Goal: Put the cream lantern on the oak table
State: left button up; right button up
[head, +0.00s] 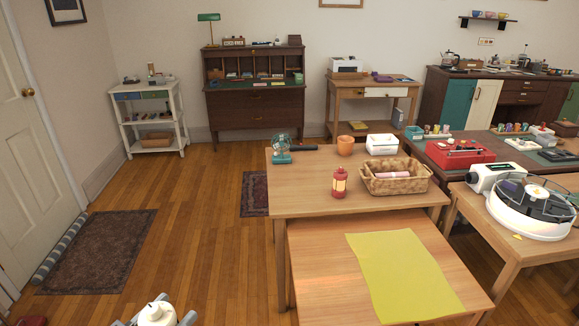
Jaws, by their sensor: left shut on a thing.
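My left gripper (157,318) is at the bottom edge of the head view, left of centre. It is shut on the cream lantern (157,312), whose rounded top shows between the grey fingers; its lower part is cut off by the frame. The lantern is over the floor side, apart from the tables. A light wood table, likely the oak table (300,198), stands right of centre. My right gripper is out of view.
A lower light wood table (312,268) with a yellow cloth (405,272) stands in front. A white round machine (531,208) stands on a table at right. Wood floor (205,255) is open at left, with a dark rug (100,250) near the door.

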aim_at(317, 172)
jog(key=i+j+u, duration=0.5)
jog(key=j, duration=0.2)
jog(key=i+j+u, duration=0.45)
jog(key=i+z, duration=0.35)
jog(key=i, duration=0.15)
jog(key=i+j+z, duration=0.1)
jog(key=i+z, duration=0.25)
jog(key=i, duration=0.15)
jog(key=i+j+z, duration=0.35)
jog(key=i, duration=0.15)
jog(key=i+z, duration=0.15)
jog(key=z, duration=0.25)
jog(key=i+z, duration=0.15)
jog(key=z, duration=0.25)
jog(key=i+z, duration=0.2)
jog(key=z, duration=0.2)
jog(key=i+z, duration=0.15)
jog(key=z, duration=0.25)
jog(key=i+j+z, duration=0.1)
jog(key=i+z, duration=0.15)
jog(key=z, duration=0.2)
jog(key=i+j+z, duration=0.15)
jog(key=z, duration=0.3)
jog(key=i, duration=0.05)
